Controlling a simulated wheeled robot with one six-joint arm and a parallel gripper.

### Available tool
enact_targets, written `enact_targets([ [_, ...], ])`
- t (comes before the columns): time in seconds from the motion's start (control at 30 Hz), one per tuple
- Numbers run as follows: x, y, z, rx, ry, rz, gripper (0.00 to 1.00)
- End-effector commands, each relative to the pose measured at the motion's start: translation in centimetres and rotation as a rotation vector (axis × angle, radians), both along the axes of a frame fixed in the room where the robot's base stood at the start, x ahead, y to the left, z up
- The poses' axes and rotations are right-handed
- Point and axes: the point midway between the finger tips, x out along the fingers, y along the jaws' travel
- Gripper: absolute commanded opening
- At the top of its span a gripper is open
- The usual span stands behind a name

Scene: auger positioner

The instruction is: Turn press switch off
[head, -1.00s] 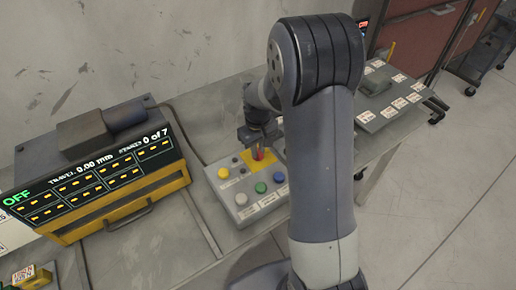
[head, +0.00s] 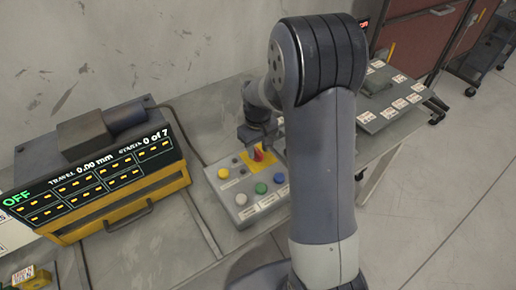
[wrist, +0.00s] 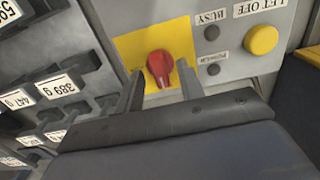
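The press switch is a red rotary knob (head: 258,155) on a yellow plate (head: 270,160), on the grey control box (head: 240,213). In the wrist view the red knob (wrist: 160,66) sits at the middle of the yellow plate (wrist: 126,46). My gripper (wrist: 160,70) is open, one finger on each side of the knob, with a gap visible on both sides. In the head view my gripper (head: 257,146) is just above and behind the knob, partly hidden by my arm. The display (head: 95,180) reads OFF, travel 0.00 mm.
The box also carries yellow (head: 241,199), blue (head: 261,188) and green (head: 279,178) buttons and small dark lamps. Labelled weights (wrist: 55,90) stand close to the left in the wrist view. A second panel (head: 391,100) lies at the right table end.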

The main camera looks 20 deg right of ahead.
Motion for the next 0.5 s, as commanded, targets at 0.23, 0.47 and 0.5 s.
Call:
enact_targets([
  [0.23, 0.1, 0.0, 4.8, 0.0, -0.009, 0.0, 0.36],
  [0.47, 0.1, 0.0, 8.7, 0.0, -0.005, 0.001, 0.36],
  [0.5, 0.1, 0.0, 9.2, 0.0, -0.004, 0.001, 0.36],
])
